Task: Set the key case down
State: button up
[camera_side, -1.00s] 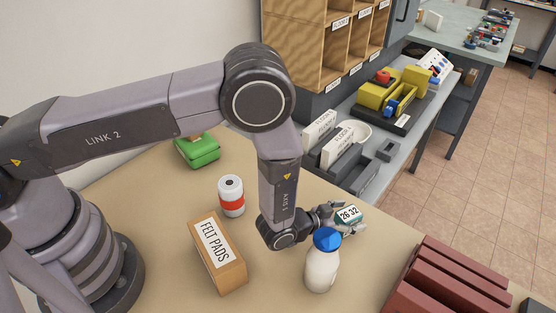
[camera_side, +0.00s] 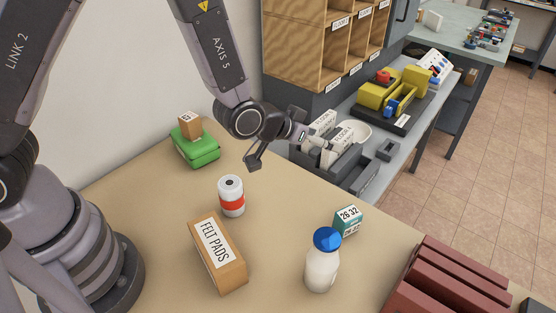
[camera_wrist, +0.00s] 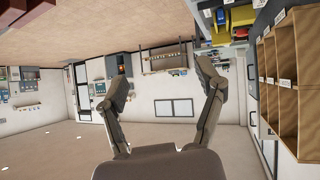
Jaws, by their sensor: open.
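My gripper (camera_side: 277,143) is open and empty, raised above the back of the tan table, near the white file cards. In the wrist view its two fingers (camera_wrist: 163,70) are spread with nothing between them. A small teal and white box marked 26 32 (camera_side: 348,220) stands on the table behind a white bottle with a blue cap (camera_side: 322,262), which hides part of it. A green case (camera_side: 196,150) lies at the back left with a small brown box (camera_side: 190,125) on top. No label shows which of these is the key case.
A red and white can (camera_side: 231,196) and a FELT PADS box (camera_side: 217,252) stand mid-table. Dark red blocks (camera_side: 455,280) are at the front right. A grey holder with white cards (camera_side: 335,150) and wooden pigeonholes (camera_side: 325,40) stand beyond the table.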

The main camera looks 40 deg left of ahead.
jog(key=s+a+r+n+g+y, duration=0.1)
jog(key=s+a+r, duration=0.3)
jog(key=a+r, duration=0.35)
jog(key=s+a+r+g, duration=0.1)
jog(key=s+a+r, duration=0.4)
jog(key=r, duration=0.4)
jog(key=s+a+r+g+y, duration=0.1)
jog(key=s+a+r, duration=0.1)
jog(key=s+a, duration=0.3)
jog(key=s+a+r+n+g+y, duration=0.1)
jog(key=s+a, duration=0.5)
jog(key=s, duration=0.8)
jog(key=shift+r+g+y, duration=0.35)
jog(key=shift+g+y, duration=0.05)
